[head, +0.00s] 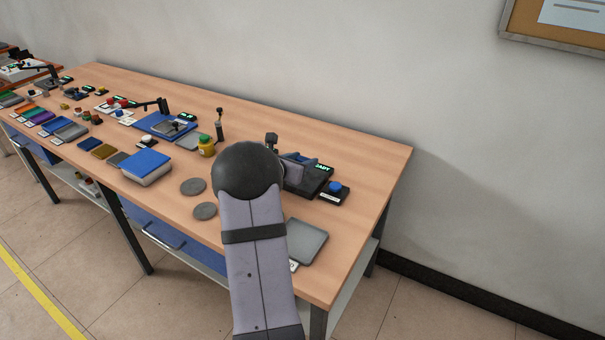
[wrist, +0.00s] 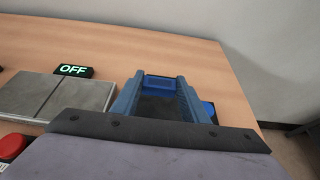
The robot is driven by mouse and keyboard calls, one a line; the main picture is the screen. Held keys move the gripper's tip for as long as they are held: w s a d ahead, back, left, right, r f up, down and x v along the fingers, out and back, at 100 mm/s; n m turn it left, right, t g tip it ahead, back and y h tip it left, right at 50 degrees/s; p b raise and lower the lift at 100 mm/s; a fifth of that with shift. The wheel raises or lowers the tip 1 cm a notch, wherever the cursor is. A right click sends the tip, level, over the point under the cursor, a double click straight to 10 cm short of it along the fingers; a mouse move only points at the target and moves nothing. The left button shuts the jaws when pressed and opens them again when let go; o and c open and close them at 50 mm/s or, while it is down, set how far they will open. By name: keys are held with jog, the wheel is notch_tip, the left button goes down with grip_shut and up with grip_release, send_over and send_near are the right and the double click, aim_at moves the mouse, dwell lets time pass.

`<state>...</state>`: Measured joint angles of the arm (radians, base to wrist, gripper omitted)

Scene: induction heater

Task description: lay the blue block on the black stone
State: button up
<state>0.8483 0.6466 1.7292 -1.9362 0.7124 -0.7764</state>
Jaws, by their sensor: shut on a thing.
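My gripper (wrist: 162,86) is shut on the blue block (wrist: 160,81), which shows between the fingertips in the wrist view. A dark area lies between the fingers in front of it, and I cannot tell what that is. In the head view my arm hides most of the gripper, and the block is not clearly seen. The gripper is over the right part of the bench, by a black device (head: 316,184) with a green-lit display. I cannot surely pick out the black stone in either view.
A blue button box (head: 334,192) stands right of the device. A grey plate (head: 307,243) and two grey discs (head: 193,186) lie nearer the front edge. The wrist view shows grey slabs (wrist: 70,96), an OFF display (wrist: 74,71) and a red button (wrist: 12,147). The bench's back right is clear.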

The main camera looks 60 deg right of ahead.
jog(key=shift+f, duration=2.25)
jog(key=shift+f, duration=0.2)
jog(key=o, duration=1.2)
jog(key=shift+r, duration=0.2)
jog(key=shift+a, duration=0.1)
jog(key=b+v, duration=0.1)
jog(key=v, duration=1.1)
